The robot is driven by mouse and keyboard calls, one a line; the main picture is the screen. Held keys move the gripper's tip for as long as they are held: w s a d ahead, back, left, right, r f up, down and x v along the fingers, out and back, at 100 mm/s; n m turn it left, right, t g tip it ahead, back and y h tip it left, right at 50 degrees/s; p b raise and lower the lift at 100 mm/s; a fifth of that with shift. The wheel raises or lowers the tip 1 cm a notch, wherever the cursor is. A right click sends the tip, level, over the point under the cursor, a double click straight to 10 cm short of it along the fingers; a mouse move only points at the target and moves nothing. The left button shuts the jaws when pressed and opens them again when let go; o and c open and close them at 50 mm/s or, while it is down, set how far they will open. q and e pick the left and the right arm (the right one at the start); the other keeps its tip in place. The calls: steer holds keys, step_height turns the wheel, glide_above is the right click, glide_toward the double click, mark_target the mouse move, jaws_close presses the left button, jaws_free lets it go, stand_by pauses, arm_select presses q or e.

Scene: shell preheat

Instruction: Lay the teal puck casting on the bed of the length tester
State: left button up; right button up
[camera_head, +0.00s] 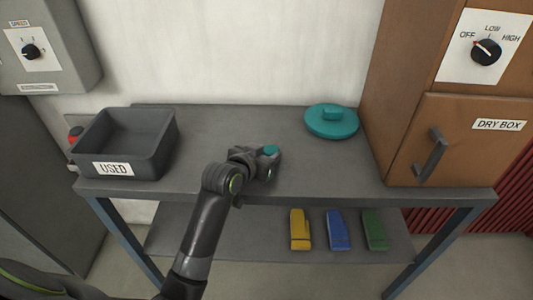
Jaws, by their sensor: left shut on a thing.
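My left gripper (266,163) is over the middle of the grey table, near its front edge. It is shut on the teal puck casting (271,149), a small teal piece showing at its fingertips. The gripper hides most of the casting. I cannot tell whether the casting touches the tabletop. No length tester can be made out in this view. My right gripper is not in view.
A round teal lid-like disc with a raised grip (331,123) lies at the table's back right. A grey bin marked USED (164,145) stands at the left. A brown dry box (462,150) stands at the right. Yellow, blue and green items lie on the lower shelf (200,240).

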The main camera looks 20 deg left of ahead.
arm_select(q)
steer(key=o, duration=1)
steer(key=shift+o, duration=0.2)
